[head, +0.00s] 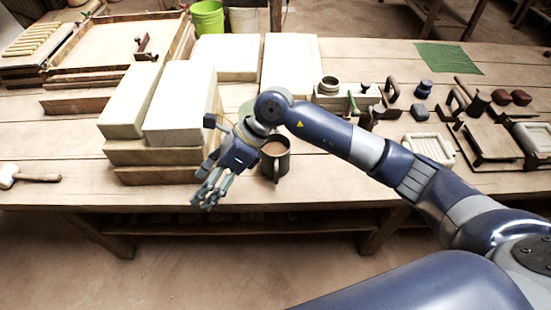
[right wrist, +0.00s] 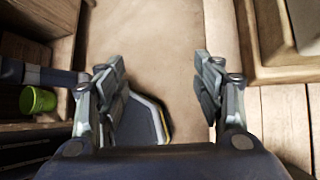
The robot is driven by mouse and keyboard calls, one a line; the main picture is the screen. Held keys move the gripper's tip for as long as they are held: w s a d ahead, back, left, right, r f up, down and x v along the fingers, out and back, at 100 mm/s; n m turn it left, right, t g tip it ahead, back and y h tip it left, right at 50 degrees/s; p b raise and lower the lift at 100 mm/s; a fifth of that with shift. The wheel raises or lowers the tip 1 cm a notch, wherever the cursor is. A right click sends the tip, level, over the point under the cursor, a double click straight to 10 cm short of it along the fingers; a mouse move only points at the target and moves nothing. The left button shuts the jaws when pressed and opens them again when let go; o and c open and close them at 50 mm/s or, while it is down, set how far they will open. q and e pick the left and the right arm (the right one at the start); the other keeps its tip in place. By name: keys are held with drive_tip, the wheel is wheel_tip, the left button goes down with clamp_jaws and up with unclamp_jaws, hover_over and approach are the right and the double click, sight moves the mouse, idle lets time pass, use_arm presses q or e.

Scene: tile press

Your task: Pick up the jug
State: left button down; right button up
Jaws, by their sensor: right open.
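The jug (head: 275,160) is a dark grey vessel with a brown filling. It stands upright near the front edge of the wooden table, right of the stacked pale blocks, with its handle toward the front. My right gripper (head: 208,190) is left of the jug, over the front edge of the table, with its fingers pointing down and left. In the right wrist view the gripper (right wrist: 165,95) is open with nothing between its fingers. The jug does not show in that view. My left gripper is not in view.
Pale blocks (head: 182,104) are stacked behind the gripper. A mallet (head: 28,176) lies at the left front. Trays and tools, including a pale tile tray (head: 430,149), lie at the right. A green mat (head: 448,57) lies at the back right. The table (head: 330,184) is clear right of the jug.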

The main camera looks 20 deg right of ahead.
sight(276, 175)
drive_tip(key=w+d+h, duration=0.2)
drive_tip(key=d, duration=0.4)
drive_tip(key=w+d+f+h, duration=0.1)
drive_tip(key=d+h, duration=0.2)
drive_tip(key=d, duration=0.2)
drive_tip(key=w+d+f+h, duration=0.1)
drive_tip(key=w+d+h, duration=0.1)
drive_tip(key=d, duration=0.4)
drive_tip(key=shift+w+d+t+h, duration=0.3)
drive_tip(key=shift+t+h, duration=0.1)
drive_tip(key=shift+h, duration=0.3)
drive_tip(key=shift+d+f, duration=0.2)
drive_tip(key=shift+d, duration=0.05)
wheel_tip(276, 175, down, 5)
drive_tip(key=shift+r+p, duration=0.2)
drive_tip(key=shift+p, duration=0.15)
drive_tip(key=f, duration=0.2)
drive_tip(key=f+p, duration=0.1)
drive_tip(key=f, duration=0.2)
drive_tip(key=shift+w+a+f, duration=0.15)
drive_tip(key=shift+a+f, duration=0.05)
drive_tip(key=shift+f, duration=0.1)
drive_tip(key=shift+c, duration=0.3)
clamp_jaws()
drive_tip(key=shift+r, duration=0.1)
